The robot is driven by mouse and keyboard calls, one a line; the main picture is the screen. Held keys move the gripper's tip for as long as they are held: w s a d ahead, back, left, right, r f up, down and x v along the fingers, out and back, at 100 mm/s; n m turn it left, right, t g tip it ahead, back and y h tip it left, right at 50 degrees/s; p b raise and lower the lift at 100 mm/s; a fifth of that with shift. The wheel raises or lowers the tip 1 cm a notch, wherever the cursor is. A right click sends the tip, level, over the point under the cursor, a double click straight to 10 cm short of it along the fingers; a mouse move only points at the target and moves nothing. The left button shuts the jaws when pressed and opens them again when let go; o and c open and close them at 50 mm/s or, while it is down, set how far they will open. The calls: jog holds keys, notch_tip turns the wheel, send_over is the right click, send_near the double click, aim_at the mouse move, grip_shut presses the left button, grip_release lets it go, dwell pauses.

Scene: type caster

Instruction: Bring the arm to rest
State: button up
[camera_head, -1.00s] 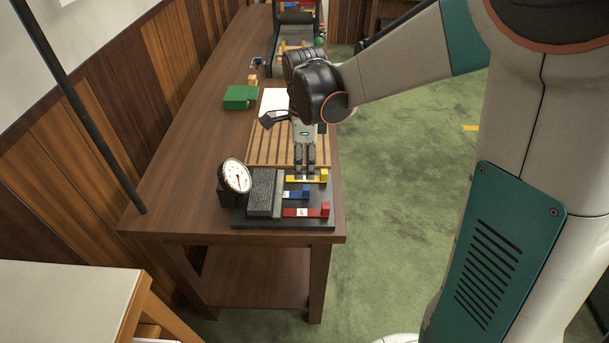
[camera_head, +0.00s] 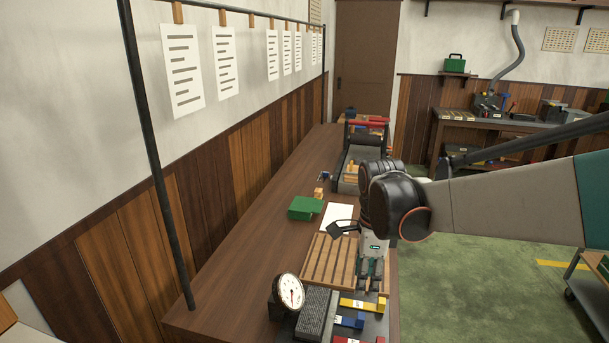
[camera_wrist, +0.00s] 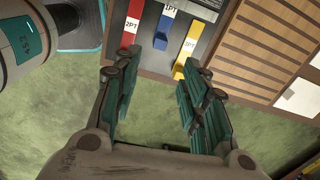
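My gripper (camera_head: 370,284) points down above the workbench's right edge, close over the yellow bar (camera_head: 362,304). In the wrist view my gripper (camera_wrist: 158,92) has its two fingers well apart with nothing between them. The dark type fixture there holds a red bar (camera_wrist: 131,22), a blue bar (camera_wrist: 164,25) and a yellow bar (camera_wrist: 187,45), with printed labels 2PT, 1PT and 3PT. The bars lie beyond the fingertips.
A round dial gauge (camera_head: 289,291) and a dark ribbed block (camera_head: 315,312) stand left of the bars. A slatted wooden rack (camera_head: 328,262), white paper (camera_head: 337,218) and green box (camera_head: 305,208) lie farther back. Green floor (camera_head: 470,290) is open to the right.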

jog(key=s+d+r+n+t, duration=0.1)
jog(key=s+r+n+t, duration=0.1)
jog(key=s+n, duration=0.6)
jog(key=s+d+r+n+t, duration=0.1)
jog(key=s+r+n+t, duration=0.2)
jog(key=s+n, duration=0.6)
jog(key=shift+d+n+t, duration=0.2)
jog(key=shift+n+t, duration=0.7)
jog(key=shift+n, duration=0.8)
